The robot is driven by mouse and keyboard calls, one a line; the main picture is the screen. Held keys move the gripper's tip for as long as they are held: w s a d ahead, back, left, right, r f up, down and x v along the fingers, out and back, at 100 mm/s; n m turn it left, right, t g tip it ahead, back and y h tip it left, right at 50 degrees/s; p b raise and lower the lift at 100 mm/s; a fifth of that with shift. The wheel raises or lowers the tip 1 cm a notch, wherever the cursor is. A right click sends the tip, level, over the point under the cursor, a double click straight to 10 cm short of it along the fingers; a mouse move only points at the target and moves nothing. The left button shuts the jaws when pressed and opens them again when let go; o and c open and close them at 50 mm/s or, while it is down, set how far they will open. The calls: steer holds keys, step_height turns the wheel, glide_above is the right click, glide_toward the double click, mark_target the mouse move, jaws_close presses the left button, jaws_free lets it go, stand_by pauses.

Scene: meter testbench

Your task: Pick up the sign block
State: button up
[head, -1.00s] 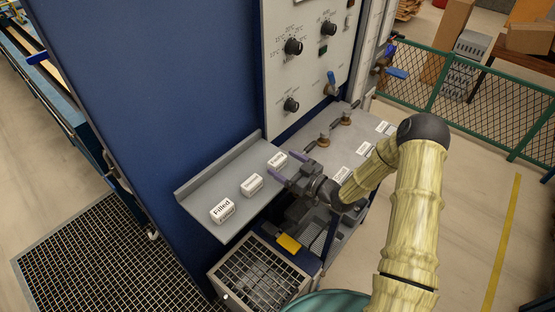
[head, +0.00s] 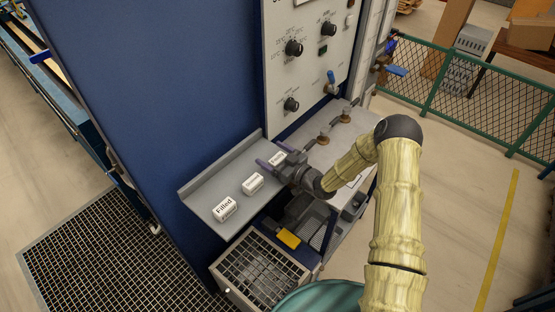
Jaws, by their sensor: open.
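Three white sign blocks lie in a row on the grey side shelf (head: 212,183). The nearest block (head: 224,208) reads "Filled". The middle block (head: 253,182) has lettering too small to read. The far block (head: 277,159) sits by my gripper and is partly hidden by it. My gripper (head: 272,155) is open, with its two purple-tipped fingers pointing left at the far block. One finger shows on the near side of that block and one on its far side. I cannot tell whether they touch it.
A blue cabinet wall (head: 150,90) rises behind the shelf. A panel with knobs (head: 305,60) stands above a grey bench with pipe fittings (head: 322,139). A grated bin (head: 262,270) is below the shelf. A green fence (head: 470,105) is at right.

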steer(key=shift+s, duration=0.1)
steer(key=shift+d, duration=0.1)
steer(key=shift+c, duration=0.3)
steer(key=c, duration=1)
steer(key=shift+r, duration=0.1)
steer(key=shift+r, duration=0.25)
step_height(320, 180, up, 9)
steer(key=b, duration=0.3)
steer(key=shift+r, duration=0.2)
